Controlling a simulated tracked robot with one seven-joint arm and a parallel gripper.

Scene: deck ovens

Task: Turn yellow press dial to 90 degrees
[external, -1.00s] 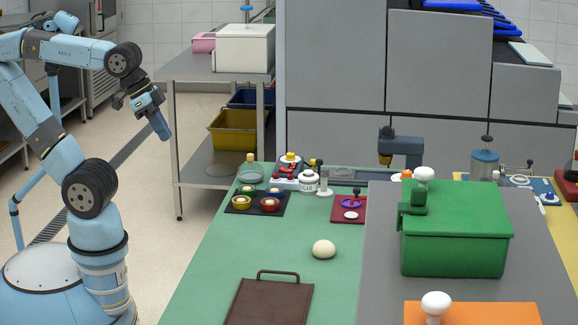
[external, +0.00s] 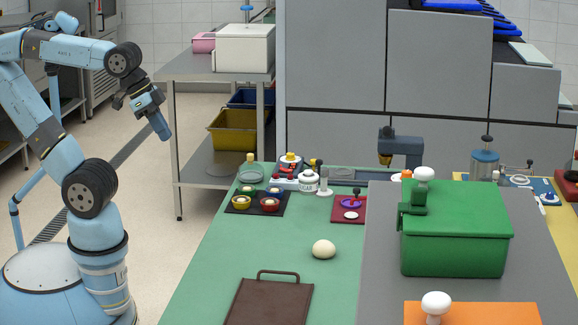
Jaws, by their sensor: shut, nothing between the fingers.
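A small yellow knob (external: 290,156) tops a red and white device at the back edge of the green table. It may be the yellow press dial, but its dial angle is too small to read. My gripper (external: 160,128) hangs in the air at the left, pointing down and to the right. Its blue fingers are shut and empty. It is left of the green table, well apart from the knob and touching nothing.
The green table (external: 215,265) holds a dark tray (external: 233,209) of several coloured cups, a white dough ball (external: 323,249) and a brown board (external: 268,302). A green box (external: 455,245) stands on a grey surface at right. A metal shelf (external: 178,150) stands behind my gripper.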

